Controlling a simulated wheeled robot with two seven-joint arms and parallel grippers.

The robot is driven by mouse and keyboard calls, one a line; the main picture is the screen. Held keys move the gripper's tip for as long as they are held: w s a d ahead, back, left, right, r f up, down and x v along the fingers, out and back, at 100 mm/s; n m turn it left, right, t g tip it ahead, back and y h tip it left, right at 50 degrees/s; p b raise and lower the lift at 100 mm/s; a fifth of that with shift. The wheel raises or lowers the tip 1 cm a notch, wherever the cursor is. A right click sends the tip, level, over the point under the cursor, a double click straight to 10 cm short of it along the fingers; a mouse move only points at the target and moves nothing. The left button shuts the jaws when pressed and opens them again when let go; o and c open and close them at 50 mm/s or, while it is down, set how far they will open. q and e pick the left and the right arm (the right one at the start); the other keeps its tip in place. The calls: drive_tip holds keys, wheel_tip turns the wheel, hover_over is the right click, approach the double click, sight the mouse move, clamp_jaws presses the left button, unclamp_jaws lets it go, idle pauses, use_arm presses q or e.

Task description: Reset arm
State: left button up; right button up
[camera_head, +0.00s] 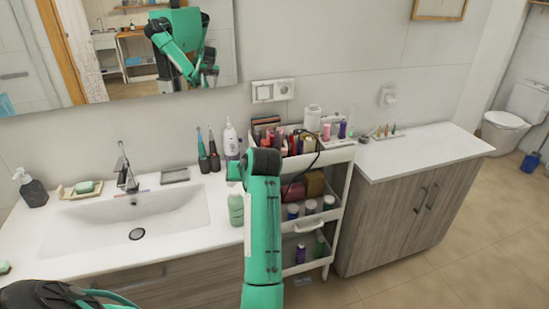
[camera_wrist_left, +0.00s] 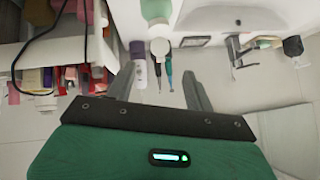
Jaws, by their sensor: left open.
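My left arm rises through the middle of the head view, over the gap between the sink counter and the cart (camera_head: 318,228). Its gripper is mostly hidden there behind the arm. In the left wrist view, the left gripper (camera_wrist_left: 162,74) shows two grey fingers spread apart with nothing held between them. Beyond the fingers, the white and purple bottle (camera_wrist_left: 138,68) and a teal toothbrush (camera_wrist_left: 169,68) appear upside down. The pale green bottle (camera_wrist_left: 156,10) is at the top edge. My right gripper is in neither view.
The cart holds cosmetics on several shelves, close beside my arm. The sink (camera_head: 110,218) lies left, with a soap dispenser (camera_head: 32,188) and soap dish (camera_head: 80,190). The right-hand countertop (camera_head: 425,150) is mostly clear. A mirror (camera_head: 150,75) reflects my green body.

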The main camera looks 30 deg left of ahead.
use_arm(q)
drive_tip(key=s+d+f+m+t+h, duration=0.1)
drive_tip(key=s+d+f+m+h, duration=0.15)
drive_tip(key=s+d+f, duration=0.35)
drive_tip(key=s+d+f+m+h, duration=0.1)
drive_tip(key=s+d+f+m, duration=0.3)
drive_tip(key=s+f, duration=0.4)
drive_tip(key=s+d+f+m+g+h, duration=0.1)
drive_tip(key=s+d+f+m+h, duration=0.15)
drive_tip(key=s+d, duration=0.5)
drive_tip(key=s+d+f+m+g+h, duration=0.1)
drive_tip(key=s+d+f+h, duration=0.3)
drive_tip(key=s, duration=0.6)
wheel_tip(320, 180, down, 29)
drive_tip(key=g+y, duration=0.1)
drive_tip(key=y, duration=0.1)
drive_tip(key=s+a+f+g, duration=0.1)
drive_tip(key=s+a+f, duration=0.1)
drive_tip(key=s+f, duration=1.8)
drive_tip(key=shift+a+f+m, duration=0.35)
drive_tip(key=shift+m, duration=0.05)
